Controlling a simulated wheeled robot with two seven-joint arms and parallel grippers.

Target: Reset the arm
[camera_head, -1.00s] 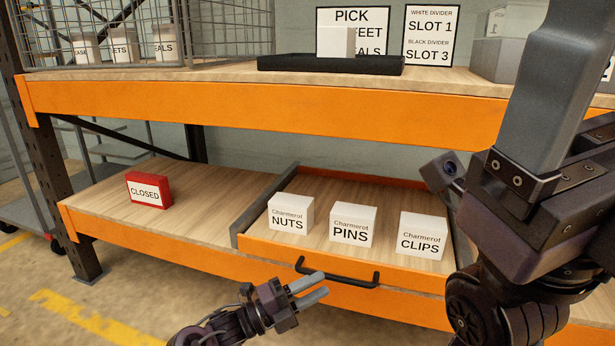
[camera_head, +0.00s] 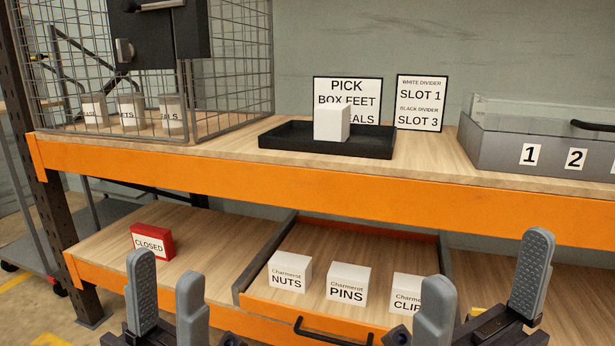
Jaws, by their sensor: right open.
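Both my grippers stand at the bottom edge of the head view with their grey fingers pointing up. My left gripper (camera_head: 167,277) is at the lower left, its fingers apart with a narrow gap and nothing held. It is in front of the lower shelf, below the red CLOSED block (camera_head: 152,243) in the picture. My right gripper (camera_head: 486,255) is at the lower right, wide open and empty. Its left finger covers part of the CLIPS box (camera_head: 405,292). My wrists are partly cut off by the frame.
The open drawer (camera_head: 264,260) with its black handle (camera_head: 330,332) holds the NUTS (camera_head: 290,271) and PINS (camera_head: 347,283) boxes. Above, a black tray (camera_head: 280,136) holds a white box (camera_head: 332,122). A wire cage (camera_head: 225,55) and a grey numbered bin (camera_head: 500,150) flank it.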

